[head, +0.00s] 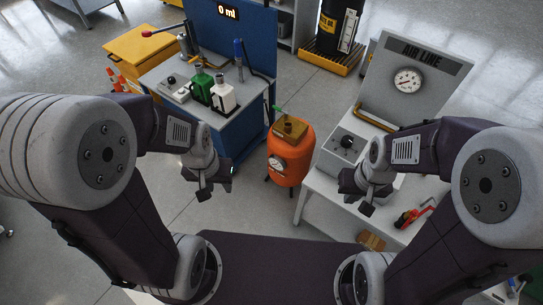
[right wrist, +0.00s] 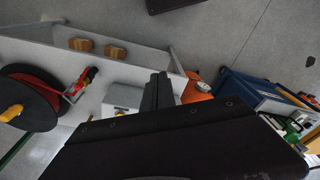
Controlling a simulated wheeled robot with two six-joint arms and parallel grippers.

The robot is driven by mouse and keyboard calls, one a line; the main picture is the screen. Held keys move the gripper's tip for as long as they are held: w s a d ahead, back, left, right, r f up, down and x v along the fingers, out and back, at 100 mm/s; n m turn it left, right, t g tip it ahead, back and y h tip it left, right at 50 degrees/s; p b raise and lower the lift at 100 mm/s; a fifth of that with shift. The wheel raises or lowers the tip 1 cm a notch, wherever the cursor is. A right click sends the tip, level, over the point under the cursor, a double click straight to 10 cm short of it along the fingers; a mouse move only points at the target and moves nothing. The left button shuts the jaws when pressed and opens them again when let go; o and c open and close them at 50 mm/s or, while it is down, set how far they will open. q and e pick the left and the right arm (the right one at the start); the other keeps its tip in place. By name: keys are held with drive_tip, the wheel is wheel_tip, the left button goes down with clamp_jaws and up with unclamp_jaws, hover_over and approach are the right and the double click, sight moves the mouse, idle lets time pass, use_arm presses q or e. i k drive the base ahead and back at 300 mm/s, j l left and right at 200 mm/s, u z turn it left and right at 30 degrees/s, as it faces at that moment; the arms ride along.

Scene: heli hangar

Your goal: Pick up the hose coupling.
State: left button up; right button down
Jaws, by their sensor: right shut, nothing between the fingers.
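A small red coupling with a dark part (head: 408,218) lies on the white bench at the right in the head view. It is likely the hose coupling; it also shows in the right wrist view (right wrist: 84,79), left of the fingers, near the hose reel. My right gripper (head: 357,197) is shut and empty, left of the coupling and apart from it. Its two dark fingers lie together in the right wrist view (right wrist: 158,92). My left gripper (head: 216,182) hangs in front of the blue workbench, far from the coupling; its finger gap is unclear.
The white bench (head: 322,196) carries a grey box with a knob (head: 345,142) and an AIR LINE gauge panel (head: 425,62). An orange tank (head: 290,160) stands between the benches. A hose reel (right wrist: 45,95) and wooden blocks (right wrist: 115,52) are near the coupling.

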sight(406, 216)
drive_tip(key=l+z, duration=0.25)
drive_tip(key=i+l+z, duration=0.25)
drive_tip(key=l, duration=0.2)
drive_tip(key=l+z, duration=0.25)
drive_tip(key=i+l+z, duration=0.25)
drive_tip(key=l, duration=0.15)
drive_tip(key=k, duration=0.05)
